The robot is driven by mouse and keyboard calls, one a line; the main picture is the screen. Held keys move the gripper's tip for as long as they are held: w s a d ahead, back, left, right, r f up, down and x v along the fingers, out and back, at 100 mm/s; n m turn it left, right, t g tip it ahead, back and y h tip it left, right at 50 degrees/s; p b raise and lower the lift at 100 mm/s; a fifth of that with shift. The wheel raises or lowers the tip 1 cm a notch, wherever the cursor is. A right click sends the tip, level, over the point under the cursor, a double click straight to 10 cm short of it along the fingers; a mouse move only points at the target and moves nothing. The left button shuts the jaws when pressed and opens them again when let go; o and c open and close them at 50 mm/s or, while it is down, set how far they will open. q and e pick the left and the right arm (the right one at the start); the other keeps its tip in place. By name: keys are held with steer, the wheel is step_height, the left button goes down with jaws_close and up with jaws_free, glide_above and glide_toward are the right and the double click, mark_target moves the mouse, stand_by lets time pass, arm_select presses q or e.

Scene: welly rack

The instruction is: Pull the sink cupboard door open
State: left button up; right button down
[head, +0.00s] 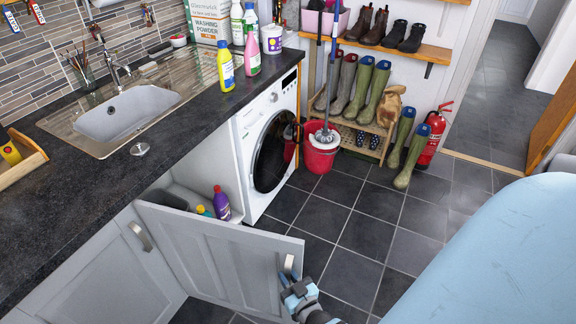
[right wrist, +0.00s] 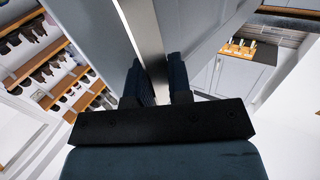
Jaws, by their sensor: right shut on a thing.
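The grey sink cupboard door (head: 222,255) stands swung well out from the cabinet front, and the cupboard inside (head: 205,180) is partly visible. Its metal bar handle (head: 289,265) is near the door's free edge. My right gripper (head: 292,283) is at that handle. In the right wrist view, the two dark fingers (right wrist: 163,85) are closed on either side of the handle (right wrist: 145,35). A purple bottle (head: 221,203) stands inside the cupboard, with a yellow-and-teal item beside it, partly hidden by the door. My left gripper is not in view.
A closed cupboard door with its own handle (head: 141,237) is at the left. A washing machine (head: 268,145) is right of the opening. A red mop bucket (head: 320,152) stands on the tiles. A large light blue surface (head: 490,260) fills the lower right. Dark floor tiles between are clear.

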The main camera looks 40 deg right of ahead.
steer(key=shift+w+a+r, duration=0.1)
stand_by(0.3)
steer(key=c, duration=1)
jaws_free()
